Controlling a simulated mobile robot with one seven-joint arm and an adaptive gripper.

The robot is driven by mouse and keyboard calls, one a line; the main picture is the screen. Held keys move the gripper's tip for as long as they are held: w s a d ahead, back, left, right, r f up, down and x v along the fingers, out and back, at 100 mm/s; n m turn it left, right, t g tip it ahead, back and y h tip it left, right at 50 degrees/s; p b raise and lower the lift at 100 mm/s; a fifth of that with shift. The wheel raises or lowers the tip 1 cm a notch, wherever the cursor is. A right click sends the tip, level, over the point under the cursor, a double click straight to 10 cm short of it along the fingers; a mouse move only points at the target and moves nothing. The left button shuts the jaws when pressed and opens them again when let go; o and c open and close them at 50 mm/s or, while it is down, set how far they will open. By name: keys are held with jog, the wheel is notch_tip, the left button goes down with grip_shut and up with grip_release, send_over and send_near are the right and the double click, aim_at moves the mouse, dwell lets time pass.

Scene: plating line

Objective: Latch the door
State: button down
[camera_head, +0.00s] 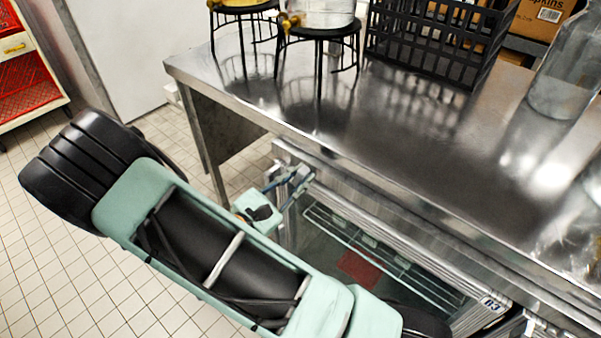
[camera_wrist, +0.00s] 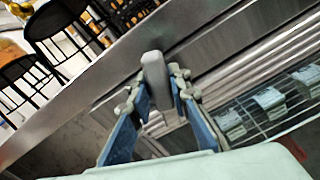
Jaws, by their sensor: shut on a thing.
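The door is a metal-framed glass front (camera_head: 330,262) under the steel counter, marked 03 at its right end; wire shelving shows behind the glass. I cannot tell whether it sits fully closed. My gripper (camera_head: 290,180) is at the door's upper left corner, just below the counter edge. In the wrist view my gripper (camera_wrist: 165,82) has its blue-sided fingers closed around a grey, rounded latch handle (camera_wrist: 153,68). The handle's top sticks up between the fingertips; its base is hidden. In the head view the handle is too small to make out.
The steel counter (camera_head: 330,130) overhangs the door. On it stand two black wire stands (camera_head: 318,34), a black crate (camera_head: 430,38) and a glass bottle (camera_head: 567,75). A red-shelved rack (camera_head: 28,80) is far left. Tiled floor (camera_head: 50,250) is clear at left.

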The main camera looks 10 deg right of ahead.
jog(key=shift+w+a+r+n+p, duration=0.1)
jog(key=shift+w+n+p, duration=0.05)
jog(key=shift+n+p, duration=0.75)
jog(key=shift+w+a+n+p, duration=0.1)
jog(key=shift+n+p, duration=0.45)
jog(key=shift+n, duration=0.55)
jog(key=c, duration=1.8)
grip_release()
jog(key=shift+c, duration=0.2)
jog(key=v, duration=1.2)
